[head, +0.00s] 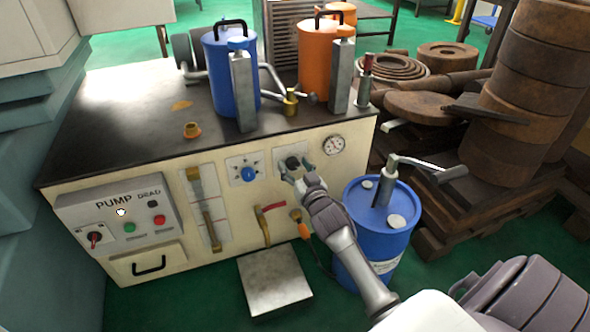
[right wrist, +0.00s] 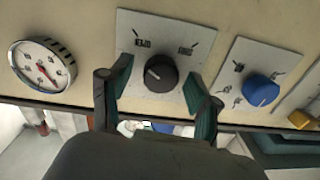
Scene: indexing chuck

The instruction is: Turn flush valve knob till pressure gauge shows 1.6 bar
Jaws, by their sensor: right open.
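A black knob (head: 292,162) with a white pointer line sits on a pale square plate on the front panel. In the right wrist view the black knob (right wrist: 161,73) lies between the fingers of my right gripper (right wrist: 158,84), which are open with a gap on both sides. In the head view my right gripper (head: 290,174) is at this knob. The round pressure gauge (head: 334,145) is to its right. The gauge also shows in the right wrist view (right wrist: 43,65), with a red needle; its value is too small to read surely. My left gripper is out of view.
A blue knob (head: 249,174) is on the panel left of the black one. A red-handled valve (head: 268,210) is below. A blue drum (head: 384,230) with a hand pump stands close right of my right arm. A metal plate (head: 274,281) lies on the floor.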

